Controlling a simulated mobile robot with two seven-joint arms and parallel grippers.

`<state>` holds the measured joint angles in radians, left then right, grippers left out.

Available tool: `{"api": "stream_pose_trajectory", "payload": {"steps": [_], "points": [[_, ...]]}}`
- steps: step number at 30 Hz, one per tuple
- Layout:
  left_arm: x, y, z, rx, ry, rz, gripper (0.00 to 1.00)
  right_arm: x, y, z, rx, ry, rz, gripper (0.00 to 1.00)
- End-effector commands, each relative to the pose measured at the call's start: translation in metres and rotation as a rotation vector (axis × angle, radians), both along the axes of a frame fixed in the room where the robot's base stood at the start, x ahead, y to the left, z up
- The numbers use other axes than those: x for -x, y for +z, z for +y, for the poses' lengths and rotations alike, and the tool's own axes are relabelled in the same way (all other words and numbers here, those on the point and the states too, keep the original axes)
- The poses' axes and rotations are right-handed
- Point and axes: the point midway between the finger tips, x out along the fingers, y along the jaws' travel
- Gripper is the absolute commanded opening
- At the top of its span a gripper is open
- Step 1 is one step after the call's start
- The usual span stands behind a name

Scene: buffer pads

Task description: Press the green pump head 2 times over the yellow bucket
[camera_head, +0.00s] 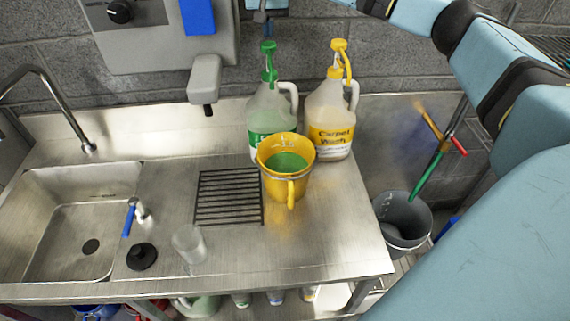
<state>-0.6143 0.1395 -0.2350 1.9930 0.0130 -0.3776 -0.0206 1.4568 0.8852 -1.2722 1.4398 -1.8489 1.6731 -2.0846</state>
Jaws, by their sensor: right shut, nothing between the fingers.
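The green pump head (268,47) tops a clear jug (266,108) with a green label, standing upright at the back of the steel counter. The yellow bucket (299,187) stands in front of this jug and hides part of it. Green shows inside the bucket, and its handle points toward the front. My right gripper (262,20) is at the top edge of the view, just above the green pump head. It is shut and holds nothing. I cannot tell whether it touches the pump head. My left gripper is not in view.
A jug (328,112) with a yellow pump stands close to the right of the green one. A dispenser (204,80) is on the wall to the left. A clear cup (189,243), a sink (85,215) and a drain grille (227,197) lie left. A grey bin (404,218) stands right.

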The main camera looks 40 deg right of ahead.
Motion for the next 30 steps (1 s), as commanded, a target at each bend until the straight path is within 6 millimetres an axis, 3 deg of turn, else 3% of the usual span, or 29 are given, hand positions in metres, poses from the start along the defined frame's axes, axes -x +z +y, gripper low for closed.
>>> {"api": "stream_pose_trajectory", "payload": {"steps": [30], "points": [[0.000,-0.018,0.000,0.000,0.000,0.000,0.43,0.000,-0.043,0.000,0.001,0.000,0.003,0.00]]}}
